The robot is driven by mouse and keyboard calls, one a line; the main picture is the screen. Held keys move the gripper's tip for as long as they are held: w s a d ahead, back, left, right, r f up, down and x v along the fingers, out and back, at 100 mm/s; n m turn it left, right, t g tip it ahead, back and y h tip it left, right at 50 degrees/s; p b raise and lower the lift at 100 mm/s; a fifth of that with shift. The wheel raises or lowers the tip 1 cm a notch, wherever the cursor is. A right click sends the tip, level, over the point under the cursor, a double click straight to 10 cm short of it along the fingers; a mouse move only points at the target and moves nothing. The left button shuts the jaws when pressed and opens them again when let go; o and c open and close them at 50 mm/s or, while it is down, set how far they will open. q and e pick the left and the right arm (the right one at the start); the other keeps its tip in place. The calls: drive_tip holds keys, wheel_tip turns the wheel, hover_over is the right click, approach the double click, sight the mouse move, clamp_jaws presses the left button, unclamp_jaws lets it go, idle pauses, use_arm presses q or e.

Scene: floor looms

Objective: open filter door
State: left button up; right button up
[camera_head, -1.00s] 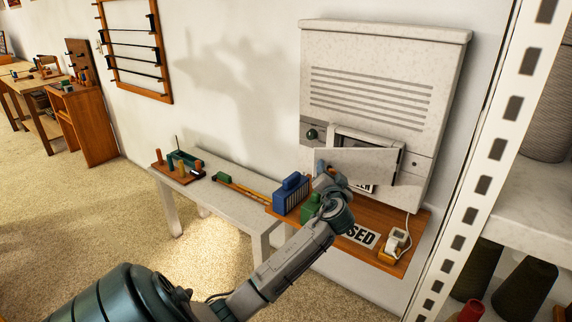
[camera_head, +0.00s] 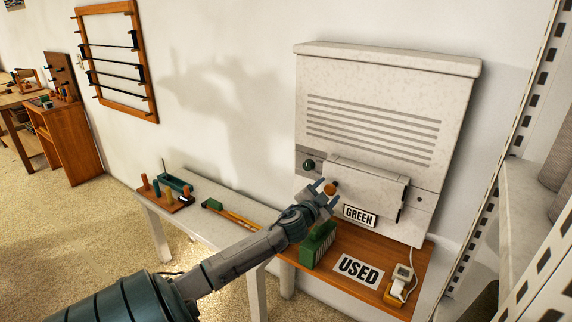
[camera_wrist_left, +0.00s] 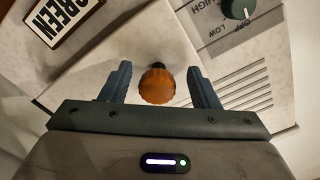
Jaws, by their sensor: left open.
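The white filter door (camera_head: 368,186) is on the front of the white wall unit (camera_head: 385,80), above a "GREEN" label (camera_head: 360,215). It looks closed or nearly so; its right edge shows dark. An orange knob (camera_head: 331,187) is at its lower left. My left gripper (camera_head: 325,192) is open at the knob. In the left wrist view the knob (camera_wrist_left: 157,84) sits between the spread fingers (camera_wrist_left: 160,82), with gaps on both sides, so they do not grip it. My right gripper is not in view.
A wooden shelf below holds a green filter block (camera_head: 318,245), a "USED" sign (camera_head: 358,270) and a small white-and-yellow device (camera_head: 399,284) with a cord. A green dial (camera_head: 308,165) is left of the door. A white perforated rack (camera_head: 490,180) stands close on the right.

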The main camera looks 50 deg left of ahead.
use_arm(q)
drive_tip(key=s, duration=0.1)
drive_tip(key=s+d, duration=0.1)
drive_tip(key=s+d+b, duration=0.1)
drive_tip(key=s, duration=0.1)
drive_tip(key=shift+d+r, duration=0.15)
drive_tip(key=shift+r, duration=0.1)
drive_tip(key=b+v, duration=0.1)
drive_tip(key=v, duration=0.4)
drive_tip(key=s+f+n+g, duration=0.1)
drive_tip(key=f, duration=0.4)
drive_tip(key=s+f+g, duration=0.2)
drive_tip(key=f, duration=0.3)
drive_tip(key=s+f+n+g+y, duration=0.1)
drive_tip(key=s+f, duration=0.1)
drive_tip(key=f, duration=0.3)
drive_tip(key=shift+s+f+n+g, duration=0.2)
drive_tip(key=shift+n+g, duration=0.1)
drive_tip(key=shift+g, duration=0.1)
drive_tip(key=s+a+f+g, duration=0.1)
drive_tip(key=s+f+g, duration=0.1)
drive_tip(key=f, duration=1.1)
drive_tip(key=shift+s+a+g, duration=0.3)
drive_tip(key=shift+s+a, duration=0.1)
drive_tip(key=shift+s, duration=0.4)
drive_tip(key=shift+f, duration=0.1)
